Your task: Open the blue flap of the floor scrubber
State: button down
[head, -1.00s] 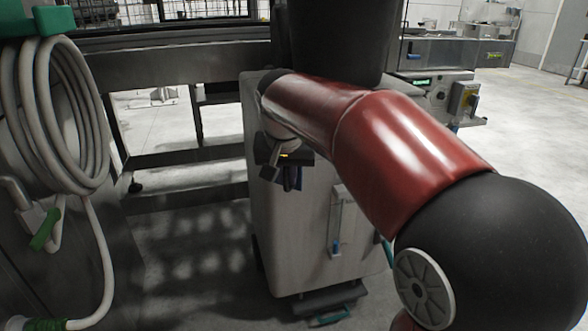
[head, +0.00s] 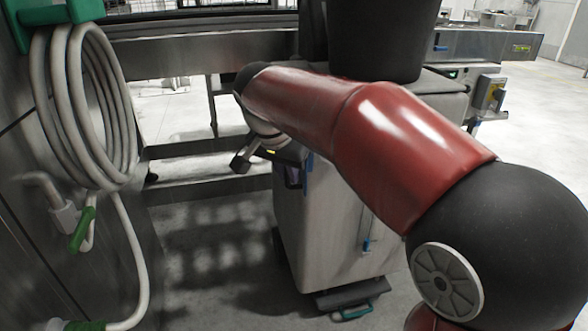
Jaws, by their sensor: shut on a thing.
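The floor scrubber (head: 325,235) is the pale grey upright body in the middle of the head view, with a black upper part (head: 385,40). My red arm crosses in front of it. My gripper (head: 268,157) is at the scrubber's upper left edge, partly hidden by my own wrist. A small dark blue piece, which looks like the blue flap (head: 294,178), shows right below and beside the gripper. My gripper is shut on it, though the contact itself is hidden. How far the flap stands from the body is hard to tell.
A coiled pale hose (head: 85,115) with a green valve handle (head: 82,230) hangs on the metal wall at the left. A steel frame (head: 205,45) runs behind the scrubber. A low base with a teal part (head: 352,312) sticks out at floor level. Floor left of the scrubber is clear.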

jog(key=shift+w+r, duration=0.25)
jog(key=shift+w, duration=0.25)
jog(key=c, duration=1.5)
grip_release()
jog(key=shift+w, duration=0.1)
jog(key=v, duration=0.7)
jog(key=shift+s+a+r+p, duration=0.25)
jog(key=shift+s+a+p, duration=0.05)
jog(key=shift+a+p, duration=0.05)
